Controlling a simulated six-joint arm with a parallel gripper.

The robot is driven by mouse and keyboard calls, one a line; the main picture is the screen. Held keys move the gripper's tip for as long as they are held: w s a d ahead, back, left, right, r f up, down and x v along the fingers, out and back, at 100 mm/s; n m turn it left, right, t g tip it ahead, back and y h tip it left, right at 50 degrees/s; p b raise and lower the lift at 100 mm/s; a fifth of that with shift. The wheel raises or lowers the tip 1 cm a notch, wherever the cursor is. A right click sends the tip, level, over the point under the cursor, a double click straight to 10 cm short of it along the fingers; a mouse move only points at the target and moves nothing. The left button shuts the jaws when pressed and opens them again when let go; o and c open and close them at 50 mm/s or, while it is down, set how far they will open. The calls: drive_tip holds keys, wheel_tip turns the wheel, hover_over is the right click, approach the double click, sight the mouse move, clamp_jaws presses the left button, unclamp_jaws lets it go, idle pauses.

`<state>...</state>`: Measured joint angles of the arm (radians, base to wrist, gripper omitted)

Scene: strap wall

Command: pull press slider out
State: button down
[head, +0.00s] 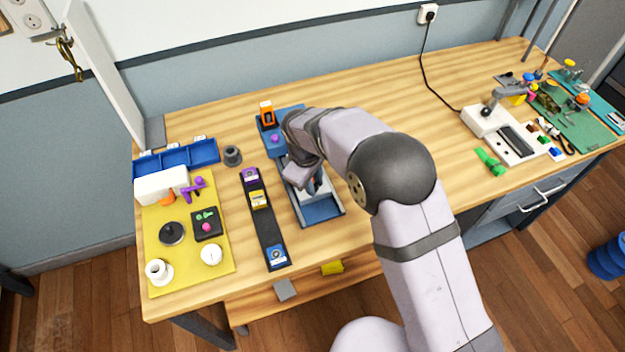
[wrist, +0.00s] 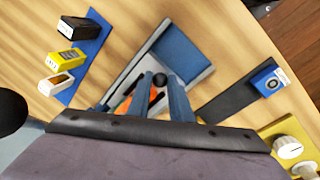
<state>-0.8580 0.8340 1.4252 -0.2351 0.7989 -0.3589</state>
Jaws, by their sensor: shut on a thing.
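The press (head: 325,210) lies near the table's front edge, left of my arm, as a grey-rimmed tray with a blue floor and a pale slider block in it. In the wrist view its bare blue floor (wrist: 182,52) shows beyond the fingers. My gripper (head: 312,188) points down over the press, and my arm hides part of it. In the wrist view my gripper's two blue fingers (wrist: 162,90) are close together at a dark round knob (wrist: 160,80) of the slider. My gripper is shut on this knob. An orange part (wrist: 125,102) shows beside the left finger.
A dark strip (head: 265,225) with purple, yellow and blue blocks lies just left of the press. A yellow mat (head: 220,260) with knobs and small parts is farther left. A blue strip (wrist: 88,45) with several blocks is on the press's other side. The table's back middle is clear.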

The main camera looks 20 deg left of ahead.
drive_tip(key=s+d+b, duration=0.1)
drive_tip(key=s+d, duration=0.6)
drive_tip(key=shift+s+d, duration=0.15)
drive_tip(key=shift+s, duration=0.05)
drive_tip(key=c, duration=1.6)
unclamp_jaws()
drive_tip(key=shift+s, duration=0.1)
drive_tip(key=shift+s+r+b, duration=0.25)
drive_tip(key=shift+r+b, duration=0.1)
drive_tip(key=shift+r, duration=0.85)
drive_tip(key=shift+s+r+b, duration=0.2)
drive_tip(key=shift+r+b, duration=0.1)
drive_tip(key=shift+r, duration=0.95)
drive_tip(key=shift+s+r+b, duration=0.25)
drive_tip(key=shift+r+b, duration=0.1)
drive_tip(key=shift+r, duration=0.85)
